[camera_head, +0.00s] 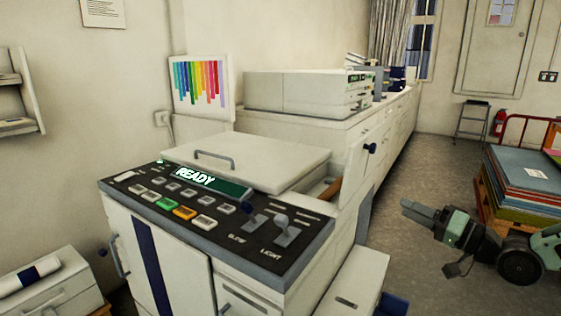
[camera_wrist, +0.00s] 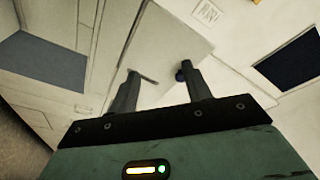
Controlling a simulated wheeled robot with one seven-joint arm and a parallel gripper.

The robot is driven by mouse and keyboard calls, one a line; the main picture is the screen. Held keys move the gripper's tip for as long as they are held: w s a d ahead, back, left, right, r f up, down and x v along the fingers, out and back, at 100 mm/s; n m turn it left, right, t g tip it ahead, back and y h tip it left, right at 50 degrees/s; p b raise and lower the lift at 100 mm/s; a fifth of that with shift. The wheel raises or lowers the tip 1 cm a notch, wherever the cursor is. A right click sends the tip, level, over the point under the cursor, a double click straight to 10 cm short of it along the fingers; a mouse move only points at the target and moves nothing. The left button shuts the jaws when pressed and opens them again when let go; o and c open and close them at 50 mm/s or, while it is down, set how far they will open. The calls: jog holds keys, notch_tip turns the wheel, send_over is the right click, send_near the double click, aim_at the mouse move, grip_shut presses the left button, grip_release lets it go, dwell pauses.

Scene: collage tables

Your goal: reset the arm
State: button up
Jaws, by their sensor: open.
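My gripper (camera_head: 408,209) is at the right of the head view, at the end of my green and dark arm. It points left, over the floor beside the white machine. In the wrist view my gripper (camera_wrist: 160,75) has its two dark fingers apart, with nothing held between them. Pale panels lie beyond the fingertips there, and a small blue knob shows by the right finger. I cannot tell how far off these panels are.
A white machine (camera_head: 180,245) with a lit READY display (camera_head: 208,181) fills the front. A long white counter (camera_head: 340,135) runs behind it. Grey floor (camera_head: 425,160) lies open between counter and cart.

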jog(key=s+a+f+n+g+h+p, duration=0.1)
jog(key=s+a+f+n+g+h, duration=0.3)
jog(key=a, duration=0.3)
jog(key=s+a+f+n+g+h+p, duration=0.1)
jog(key=s+a+f+g+h, duration=0.1)
jog(key=a+f+g, duration=0.3)
jog(key=s+a+r+n+g+h, duration=0.1)
jog(key=s+r, duration=0.3)
jog(key=s, duration=0.4)
jog(key=s+a+r+n+g+h+p, duration=0.1)
jog(key=s+a+r+g+h, duration=0.1)
jog(key=s, duration=0.6)
jog(key=s+a+r+n+g+h+p, duration=0.1)
jog(key=s+a+r+g+h, duration=0.1)
jog(key=s+r, duration=0.3)
jog(key=s+a+h, duration=0.1)
jog(key=s, duration=0.3)
jog(key=shift+a+r+n, duration=0.3)
jog(key=shift+r, duration=0.1)
